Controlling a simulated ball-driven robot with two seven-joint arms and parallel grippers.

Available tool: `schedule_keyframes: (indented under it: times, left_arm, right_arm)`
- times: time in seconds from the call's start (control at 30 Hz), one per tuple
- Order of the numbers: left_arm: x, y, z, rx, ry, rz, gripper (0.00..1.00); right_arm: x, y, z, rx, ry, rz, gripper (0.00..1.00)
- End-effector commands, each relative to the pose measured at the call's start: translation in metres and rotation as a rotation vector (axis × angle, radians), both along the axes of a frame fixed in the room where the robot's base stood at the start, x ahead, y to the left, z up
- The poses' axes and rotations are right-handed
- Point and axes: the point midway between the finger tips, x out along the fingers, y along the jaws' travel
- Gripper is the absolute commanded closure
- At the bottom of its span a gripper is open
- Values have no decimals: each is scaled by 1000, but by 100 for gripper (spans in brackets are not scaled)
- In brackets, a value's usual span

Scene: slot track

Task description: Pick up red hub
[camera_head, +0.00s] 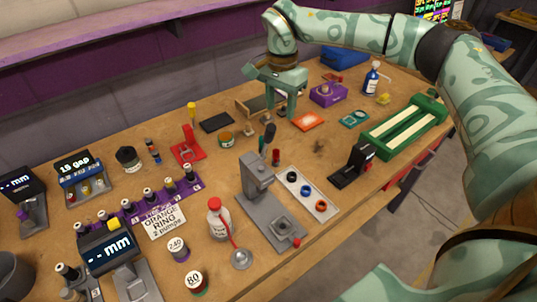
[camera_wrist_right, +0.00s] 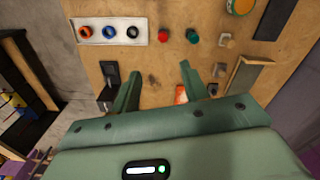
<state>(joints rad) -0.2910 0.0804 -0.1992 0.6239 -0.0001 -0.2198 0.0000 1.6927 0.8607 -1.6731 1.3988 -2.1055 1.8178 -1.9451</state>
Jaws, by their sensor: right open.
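The red hub (camera_wrist_right: 163,36) is a small red piece standing on the wooden table in the right wrist view, beyond my fingertips and roughly in line with the gap between them. In the head view the red hub (camera_head: 276,157) stands just behind the grey press, beside the ring tray. My right gripper (camera_head: 279,114) is open and empty, above the table behind the hub; its two fingers also show in the wrist view (camera_wrist_right: 157,75). It is apart from the hub. My left gripper is out of view.
A green piece (camera_wrist_right: 192,38) and a beige piece (camera_wrist_right: 225,40) stand in a row beside the hub. A white tray (camera_wrist_right: 97,31) holds three rings. The grey press (camera_head: 258,195) stands in front of the hub. An orange tile (camera_head: 308,122) and purple box (camera_head: 328,94) lie to the right.

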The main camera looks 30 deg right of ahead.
Motion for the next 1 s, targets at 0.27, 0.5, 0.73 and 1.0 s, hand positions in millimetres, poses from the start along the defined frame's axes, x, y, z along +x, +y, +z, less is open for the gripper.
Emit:
schedule_keyframes:
  times: [0.27,0.5,0.73,1.0]
  left_arm:
    - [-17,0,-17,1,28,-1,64]
    - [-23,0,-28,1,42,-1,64]
    - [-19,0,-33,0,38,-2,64]
    - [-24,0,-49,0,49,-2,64]
  right_arm:
    - [-1,1,-62,1,8,0,55]
    - [0,1,-104,1,3,0,55]
    - [2,2,-119,2,2,0,55]
    - [7,4,-161,2,4,0,55]
